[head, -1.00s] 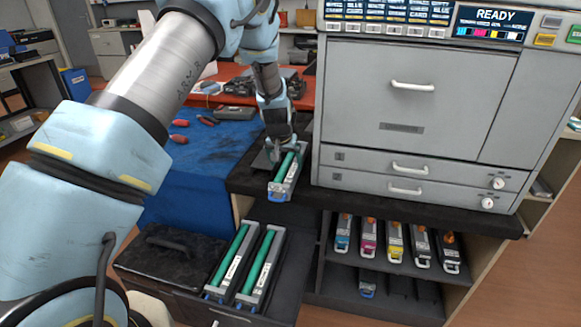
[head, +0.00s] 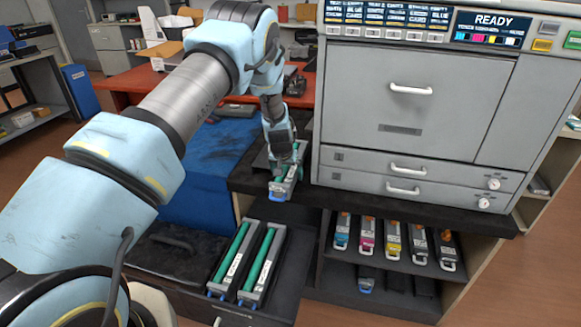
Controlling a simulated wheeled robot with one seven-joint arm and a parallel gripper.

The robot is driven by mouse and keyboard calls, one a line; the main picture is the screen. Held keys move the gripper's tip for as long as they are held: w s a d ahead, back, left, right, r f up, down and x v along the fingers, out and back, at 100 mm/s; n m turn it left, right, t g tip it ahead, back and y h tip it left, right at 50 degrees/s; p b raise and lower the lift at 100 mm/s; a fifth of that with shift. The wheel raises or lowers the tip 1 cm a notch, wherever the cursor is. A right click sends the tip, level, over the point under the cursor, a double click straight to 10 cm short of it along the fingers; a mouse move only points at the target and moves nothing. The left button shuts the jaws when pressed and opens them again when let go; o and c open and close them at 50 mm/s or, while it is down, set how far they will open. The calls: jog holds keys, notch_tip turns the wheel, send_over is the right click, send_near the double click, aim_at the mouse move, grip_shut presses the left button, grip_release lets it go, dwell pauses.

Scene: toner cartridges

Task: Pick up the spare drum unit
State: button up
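A drum unit (head: 279,188) with a grey frame, green roller and blue end lies at the edge of the black counter, left of the printer. Two similar drum units, a left one (head: 233,260) and a right one (head: 260,264), lie side by side in the open drawer below. My gripper (head: 285,167) points down over the counter drum unit and hides its rear part. The fingers are small and dark against it, so I cannot tell whether they are open or shut on it.
The grey printer (head: 400,135) stands close to the right of my gripper. Several toner cartridges (head: 394,240) sit on the shelf below it. A black case (head: 165,248) is left of the drawer units.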

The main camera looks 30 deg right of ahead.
grip_shut()
dwell(0.7)
